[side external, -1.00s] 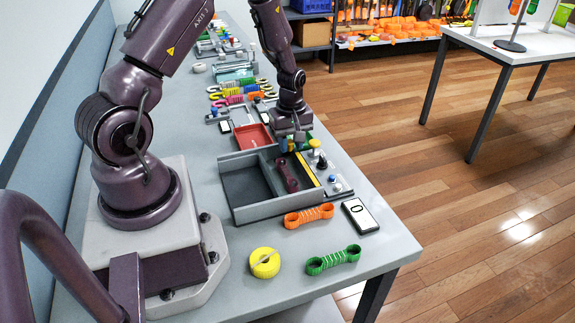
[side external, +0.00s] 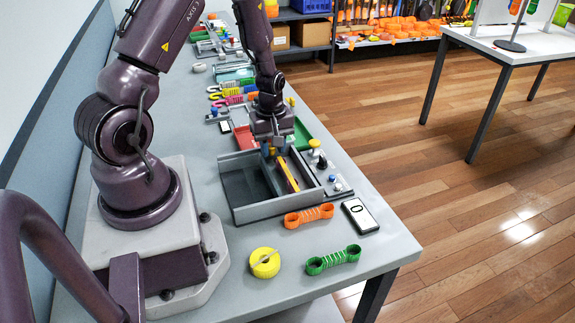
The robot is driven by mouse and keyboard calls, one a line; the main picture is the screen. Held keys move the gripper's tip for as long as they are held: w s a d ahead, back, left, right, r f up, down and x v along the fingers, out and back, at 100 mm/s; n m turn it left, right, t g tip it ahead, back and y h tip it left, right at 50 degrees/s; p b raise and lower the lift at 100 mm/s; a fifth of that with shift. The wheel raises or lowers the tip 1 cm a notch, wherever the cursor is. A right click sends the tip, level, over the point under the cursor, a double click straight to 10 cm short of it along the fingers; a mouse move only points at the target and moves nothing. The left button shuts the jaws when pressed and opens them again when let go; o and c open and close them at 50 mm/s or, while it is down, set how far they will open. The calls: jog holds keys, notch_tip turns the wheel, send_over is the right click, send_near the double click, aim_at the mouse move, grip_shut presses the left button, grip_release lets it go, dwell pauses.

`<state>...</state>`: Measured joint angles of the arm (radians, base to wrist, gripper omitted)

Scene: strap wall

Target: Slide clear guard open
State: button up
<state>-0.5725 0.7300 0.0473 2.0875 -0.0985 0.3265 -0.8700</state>
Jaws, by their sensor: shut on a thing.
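The clear guard's pane is hard to make out. Its yellow edge strip (side external: 288,174) shows across the grey tray (side external: 262,208), between a wide dark left section and a narrow dark section at the right. My gripper (side external: 271,150) points down at the far end of the strip. The fingers hide most of this handle. No purple piece shows in the tray now; the strip lies where it was.
A red tray (side external: 244,138) and a green tray (side external: 302,134) stand behind. Knobs on a plate (side external: 333,186) stand close at the right. An orange strap (side external: 309,216), green strap (side external: 333,260), yellow roll (side external: 264,263) and counter display (side external: 360,215) lie in front.

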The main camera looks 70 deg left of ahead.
aim_at(254, 158)
jog(key=shift+s, duration=2.35)
jog(key=o, duration=0.6)
jog(key=shift+c, duration=0.2)
jog(key=shift+r, duration=3)
